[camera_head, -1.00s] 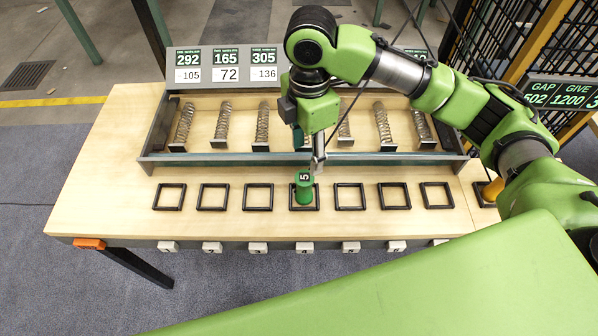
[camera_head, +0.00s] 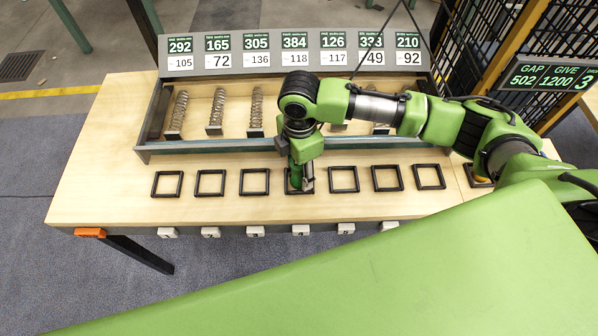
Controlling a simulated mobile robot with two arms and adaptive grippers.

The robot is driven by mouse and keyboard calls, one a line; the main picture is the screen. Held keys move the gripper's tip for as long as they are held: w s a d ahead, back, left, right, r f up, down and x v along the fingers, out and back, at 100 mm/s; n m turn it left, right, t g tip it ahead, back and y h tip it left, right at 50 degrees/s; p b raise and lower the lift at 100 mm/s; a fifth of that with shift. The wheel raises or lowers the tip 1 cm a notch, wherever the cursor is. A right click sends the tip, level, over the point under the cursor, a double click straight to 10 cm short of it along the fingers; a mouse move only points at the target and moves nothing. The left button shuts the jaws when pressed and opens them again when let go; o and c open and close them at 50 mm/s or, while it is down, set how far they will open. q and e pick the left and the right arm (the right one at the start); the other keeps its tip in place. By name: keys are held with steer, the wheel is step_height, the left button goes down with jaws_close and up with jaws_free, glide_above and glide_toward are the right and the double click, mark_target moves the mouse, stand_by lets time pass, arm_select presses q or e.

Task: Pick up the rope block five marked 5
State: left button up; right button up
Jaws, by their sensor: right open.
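My right gripper (camera_head: 302,183) reaches down over the fourth black square frame (camera_head: 290,193) from the left on the wooden table. The green rope block marked 5 stood in that square earlier; now the gripper covers it, and its 5 cannot be read. The jaws are open, low and around or right beside the block's place; which of these I cannot tell. My left gripper is not in view.
More black square frames stand in a row along the table (camera_head: 90,185). Behind them a tray (camera_head: 220,147) holds several springs, under a number board (camera_head: 195,72). White tags (camera_head: 210,232) hang on the front edge. A dark mesh fence (camera_head: 490,50) stands at right.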

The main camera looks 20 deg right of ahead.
jaws_close()
steer(key=shift+r, duration=0.45)
step_height(320, 180, up, 2)
steer(key=shift+r+b, duration=0.2)
steer(key=shift+b, duration=0.45)
steer(key=s+a+r, duration=0.6)
steer(key=s+r, duration=0.4)
steer(key=s, duration=0.2)
step_height(320, 180, up, 8)
steer(key=p, duration=0.8)
steer(key=shift+s+a+p, duration=0.15)
steer(key=shift+s+p, duration=0.15)
